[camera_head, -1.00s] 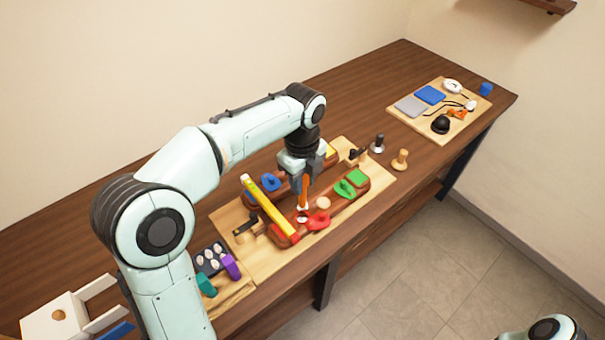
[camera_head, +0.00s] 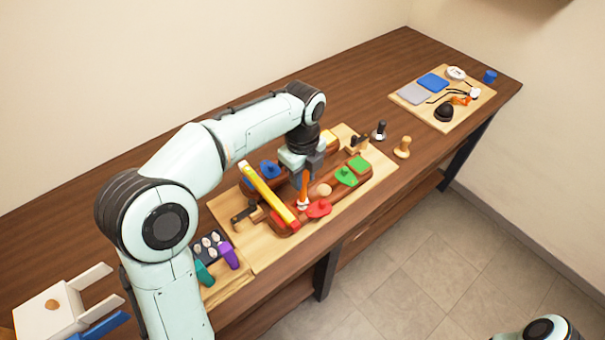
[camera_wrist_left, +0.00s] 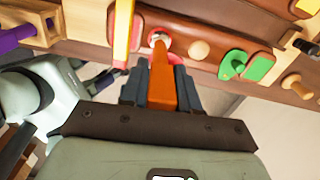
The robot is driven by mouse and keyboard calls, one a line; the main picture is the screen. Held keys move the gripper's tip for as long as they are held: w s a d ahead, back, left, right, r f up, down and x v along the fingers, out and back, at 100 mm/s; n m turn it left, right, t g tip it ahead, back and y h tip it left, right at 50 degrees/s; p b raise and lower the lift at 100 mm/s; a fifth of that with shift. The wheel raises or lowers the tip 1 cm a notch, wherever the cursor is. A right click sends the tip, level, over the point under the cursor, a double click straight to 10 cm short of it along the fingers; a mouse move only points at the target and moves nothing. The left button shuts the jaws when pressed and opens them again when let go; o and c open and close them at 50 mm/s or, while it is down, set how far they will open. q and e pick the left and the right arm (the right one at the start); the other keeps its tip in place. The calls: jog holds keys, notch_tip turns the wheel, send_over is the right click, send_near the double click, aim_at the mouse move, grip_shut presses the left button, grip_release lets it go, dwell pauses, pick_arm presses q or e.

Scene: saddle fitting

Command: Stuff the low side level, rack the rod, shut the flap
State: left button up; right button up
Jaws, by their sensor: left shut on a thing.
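My left gripper (camera_head: 304,172) is shut on an orange rod (camera_wrist_left: 162,82), pointing down at the near pad of the brown saddle panel (camera_head: 285,229). The rod's tip meets a white-and-red opening (camera_wrist_left: 160,40); how deep it goes is hidden. A red flap (camera_head: 318,209) sits beside the opening, swung aside as far as I can tell. A green flap (camera_head: 346,177) is on the near pad and a blue flap (camera_head: 270,169) on the far pad. My right gripper is out of view.
A dark tray of white tufts (camera_head: 208,246) and teal and purple handles (camera_head: 228,256) stand at left. Two knobbed pegs, one wooden (camera_head: 402,148), stand right of the board. A side board with pads and a black ball (camera_head: 444,113) lies at far right.

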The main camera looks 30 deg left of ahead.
pick_arm(q)
jog(key=shift+f+b, duration=0.75)
jog(key=shift+f, duration=1)
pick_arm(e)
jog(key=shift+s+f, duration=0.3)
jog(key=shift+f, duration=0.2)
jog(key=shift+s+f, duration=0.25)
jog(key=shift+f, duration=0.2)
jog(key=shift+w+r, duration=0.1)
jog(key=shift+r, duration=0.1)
pick_arm(q)
jog(key=shift+r+p, duration=1.5)
jog(key=shift+r, duration=0.5)
jog(key=shift+r+p, duration=1.15)
jog(key=shift+r, duration=0.9)
jog(key=shift+w, duration=0.1)
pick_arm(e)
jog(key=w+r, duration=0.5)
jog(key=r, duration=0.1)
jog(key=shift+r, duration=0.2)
pick_arm(q)
jog(key=shift+f, duration=0.1)
